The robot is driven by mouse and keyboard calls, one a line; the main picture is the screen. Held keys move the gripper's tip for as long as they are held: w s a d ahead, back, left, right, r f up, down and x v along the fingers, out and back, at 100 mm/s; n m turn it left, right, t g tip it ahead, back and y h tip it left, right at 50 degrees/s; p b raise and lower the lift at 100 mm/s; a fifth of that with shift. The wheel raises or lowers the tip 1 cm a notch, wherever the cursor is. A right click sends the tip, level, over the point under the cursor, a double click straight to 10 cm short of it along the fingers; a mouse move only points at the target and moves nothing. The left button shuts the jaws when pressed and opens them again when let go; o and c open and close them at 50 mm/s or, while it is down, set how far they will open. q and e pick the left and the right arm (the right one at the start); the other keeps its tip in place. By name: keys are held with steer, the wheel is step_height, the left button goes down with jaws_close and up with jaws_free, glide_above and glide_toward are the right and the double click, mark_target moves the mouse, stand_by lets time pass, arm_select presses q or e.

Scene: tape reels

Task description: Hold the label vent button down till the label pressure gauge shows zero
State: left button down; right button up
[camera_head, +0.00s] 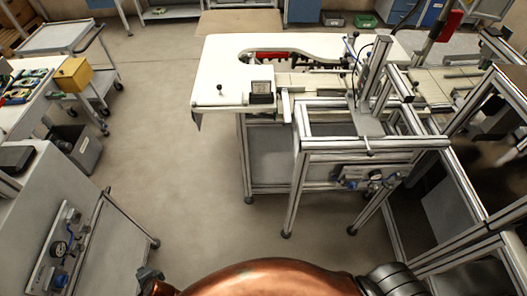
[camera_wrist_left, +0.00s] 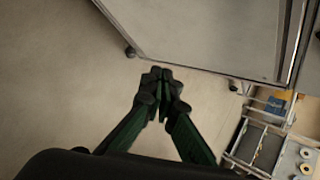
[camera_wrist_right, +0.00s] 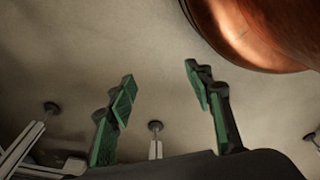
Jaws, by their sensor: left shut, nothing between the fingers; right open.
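A panel (camera_head: 55,262) on the grey cabinet at the lower left carries a round dial gauge (camera_head: 59,249). A blue fitting (camera_head: 72,231) and a blue part (camera_head: 61,280) sit near the gauge. The needle is too small to read, and I cannot tell which part is the label vent button. My left gripper (camera_head: 149,273) is at the bottom edge, right of the panel and apart from it. In the left wrist view its fingers (camera_wrist_left: 161,74) are shut and empty, with floor and a grey cabinet beyond. In the right wrist view my right gripper (camera_wrist_right: 160,80) is open and empty above the floor.
A second panel with small fittings (camera_head: 352,178) is on the aluminium frame (camera_head: 372,147) at centre right. A white-topped machine table (camera_head: 225,62) stands behind it. A grey cart (camera_head: 60,38) is at the upper left. The floor (camera_head: 180,170) between is clear.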

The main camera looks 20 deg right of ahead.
mark_target(78, 216)
arm_select(q)
steer(key=w+r+m+t+p, duration=0.3)
steer(key=w+r+m+p, duration=0.2)
steer(key=r, duration=0.7)
steer(key=w+d+r+m+t+y+p, duration=0.1)
steer(key=w+r+m+t+p, duration=0.2)
steer(key=r, duration=1)
steer(key=w+m+p, duration=0.2)
steer(key=w+p, duration=0.1)
steer(key=w, duration=0.2)
steer(key=shift+d+r, duration=0.15)
steer(key=shift+r, duration=0.15)
arm_select(e)
steer(key=s+d+r, duration=0.2)
steer(key=s+r, duration=0.4)
steer(key=s, duration=0.3)
steer(key=shift+d+r, duration=0.2)
steer(key=shift+r, duration=0.15)
arm_select(q)
steer(key=w+a+b, duration=0.1)
steer(key=w+a, duration=0.2)
steer(key=a, duration=0.5)
steer(key=shift+w+b, duration=0.25)
steer(key=shift+b, duration=0.15)
arm_select(e)
steer(key=shift+s+f, duration=0.1)
steer(key=shift+f, duration=1.05)
arm_select(q)
steer(key=shift+a, duration=0.15)
